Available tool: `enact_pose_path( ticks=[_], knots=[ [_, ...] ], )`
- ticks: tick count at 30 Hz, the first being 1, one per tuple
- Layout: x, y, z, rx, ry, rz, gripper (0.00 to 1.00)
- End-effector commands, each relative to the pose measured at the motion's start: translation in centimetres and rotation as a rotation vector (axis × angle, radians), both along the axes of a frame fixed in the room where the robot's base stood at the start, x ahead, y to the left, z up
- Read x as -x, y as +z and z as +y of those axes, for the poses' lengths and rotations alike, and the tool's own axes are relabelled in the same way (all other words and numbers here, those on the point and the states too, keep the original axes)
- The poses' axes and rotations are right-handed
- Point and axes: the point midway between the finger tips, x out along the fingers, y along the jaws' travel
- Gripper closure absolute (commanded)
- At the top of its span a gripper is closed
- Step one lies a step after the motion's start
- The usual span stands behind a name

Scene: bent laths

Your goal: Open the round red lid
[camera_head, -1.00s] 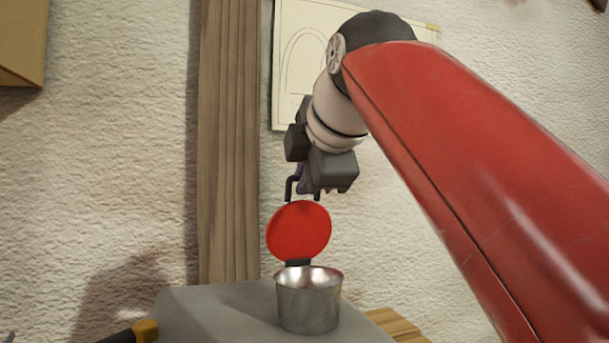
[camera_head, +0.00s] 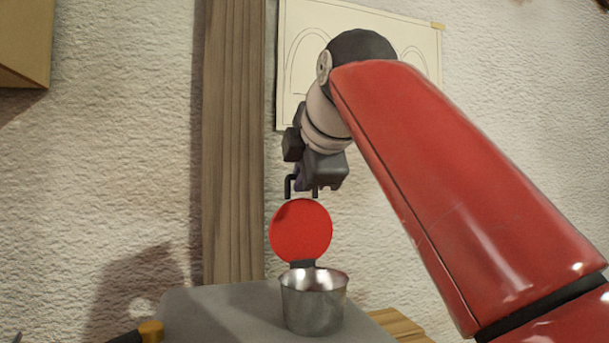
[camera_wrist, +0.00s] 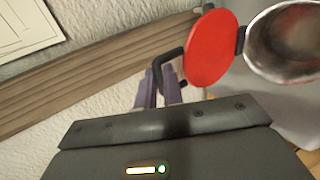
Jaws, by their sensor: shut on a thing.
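The round red lid (camera_head: 300,231) stands upright, swung up on its hinge at the back of a metal cup (camera_head: 314,304). The cup's mouth is uncovered, and its shiny inside shows in the wrist view (camera_wrist: 285,42). A dark bent handle (camera_head: 289,186) sits on the lid's far side. It also shows in the wrist view (camera_wrist: 166,59), beside the red lid (camera_wrist: 210,48). My gripper (camera_head: 304,187) is just above and behind the lid. In the wrist view my gripper's purple fingers (camera_wrist: 160,85) are shut on the handle. The exact contact is partly hidden.
The cup stands on a grey block (camera_head: 215,310). A wooden post (camera_head: 232,140) and a rough pale wall are close behind. A dark tool with a yellow end (camera_head: 150,331) lies at the block's front left.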

Motion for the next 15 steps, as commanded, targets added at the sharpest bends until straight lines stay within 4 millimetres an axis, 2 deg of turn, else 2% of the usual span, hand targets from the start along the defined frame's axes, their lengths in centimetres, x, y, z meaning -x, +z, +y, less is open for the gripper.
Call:
enact_pose_path(
  ticks=[15],
  knots=[
    [-2.9,0.0,0.9,-0.002,0.002,-0.008,1.0]
  ],
)
